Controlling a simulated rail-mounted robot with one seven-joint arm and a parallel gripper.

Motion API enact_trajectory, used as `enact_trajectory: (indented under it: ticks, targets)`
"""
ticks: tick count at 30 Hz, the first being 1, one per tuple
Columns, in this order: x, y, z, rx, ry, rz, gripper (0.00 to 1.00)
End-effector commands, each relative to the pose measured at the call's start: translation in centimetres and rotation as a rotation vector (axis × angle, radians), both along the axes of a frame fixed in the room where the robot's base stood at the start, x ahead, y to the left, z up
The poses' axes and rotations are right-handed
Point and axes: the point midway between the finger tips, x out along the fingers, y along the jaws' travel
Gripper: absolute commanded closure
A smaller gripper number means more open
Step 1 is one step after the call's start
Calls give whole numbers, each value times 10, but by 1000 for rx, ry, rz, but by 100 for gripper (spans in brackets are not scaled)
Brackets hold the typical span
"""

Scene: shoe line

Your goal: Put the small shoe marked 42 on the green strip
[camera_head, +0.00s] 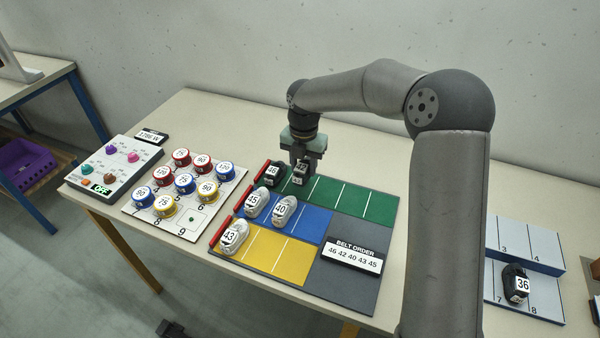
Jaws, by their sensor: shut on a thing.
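My gripper (303,147) is over the left part of the green strip (360,199), shut on a small dark shoe (301,174). The shoe has a white label that seems to read 42. It is upright at the strip, just right of the dark shoe marked 46 (271,174), which stands at the strip's left end. I cannot tell whether the held shoe touches the strip. My gripper's fingers are partly hidden behind the shoe and the gripper body.
The blue strip (316,228) holds white shoes 45 (257,204) and 40 (285,211). Shoe 43 (234,237) is on the yellow strip (285,256). A sign (352,256) reads 46 42 40 43 45. Shoe 36 (516,284) lies on a rack at right. The green strip's right part is free.

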Motion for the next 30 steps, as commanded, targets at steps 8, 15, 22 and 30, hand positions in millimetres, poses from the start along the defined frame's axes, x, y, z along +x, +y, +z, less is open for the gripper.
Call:
enact_trajectory:
  ticks: [8, 15, 22, 30]
  targets:
    - [27, 8, -33, 1, 0, 1, 84]
    - [33, 10, -54, 0, 1, 1, 84]
    - [33, 10, -72, 0, -2, 0, 84]
    - [33, 10, -76, 1, -1, 0, 84]
